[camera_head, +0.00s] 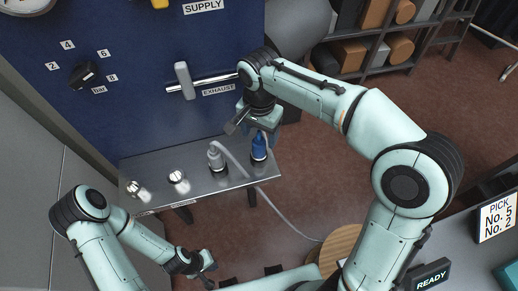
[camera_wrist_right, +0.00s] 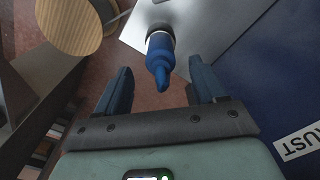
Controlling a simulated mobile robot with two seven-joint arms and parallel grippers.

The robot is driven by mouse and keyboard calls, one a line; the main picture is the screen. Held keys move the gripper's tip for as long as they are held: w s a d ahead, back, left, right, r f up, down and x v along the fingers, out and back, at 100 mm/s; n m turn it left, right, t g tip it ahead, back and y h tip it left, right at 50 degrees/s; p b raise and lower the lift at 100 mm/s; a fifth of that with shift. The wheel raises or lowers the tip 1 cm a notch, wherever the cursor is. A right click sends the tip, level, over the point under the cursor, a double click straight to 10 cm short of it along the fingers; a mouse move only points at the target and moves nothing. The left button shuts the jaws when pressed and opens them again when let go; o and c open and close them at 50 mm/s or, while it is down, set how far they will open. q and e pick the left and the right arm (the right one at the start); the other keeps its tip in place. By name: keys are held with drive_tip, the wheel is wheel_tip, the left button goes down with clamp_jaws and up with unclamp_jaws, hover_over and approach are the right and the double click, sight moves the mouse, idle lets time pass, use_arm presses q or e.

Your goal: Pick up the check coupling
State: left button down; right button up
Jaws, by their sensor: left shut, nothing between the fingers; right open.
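A blue coupling (camera_head: 259,146) stands upright at the right end of a metal shelf (camera_head: 232,180), in a dark holder. In the right wrist view the blue coupling (camera_wrist_right: 159,55) points toward my right gripper (camera_wrist_right: 160,78), which is open with its fingers either side of its tip, not touching it. In the head view my right gripper (camera_head: 262,122) is just above it. A grey coupling (camera_head: 215,155) with a hose and two silver fittings (camera_head: 179,181) (camera_head: 137,190) are on the same shelf. I cannot tell which one is the check coupling. My left gripper (camera_head: 207,270) is shut and empty, low in front.
A blue panel (camera_head: 140,110) with a dial (camera_head: 84,75) and an exhaust lever (camera_head: 184,80) rises behind the shelf. A grey hose (camera_head: 285,220) hangs to the floor. A wooden spool (camera_head: 340,245) and a READY sign (camera_head: 431,275) stand at right.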

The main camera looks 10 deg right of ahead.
sight(259, 139)
wheel_tip(259, 139, down, 5)
drive_tip(key=shift+f, duration=0.1)
drive_tip(key=c, duration=1.2)
drive_tip(key=shift+c, duration=0.2)
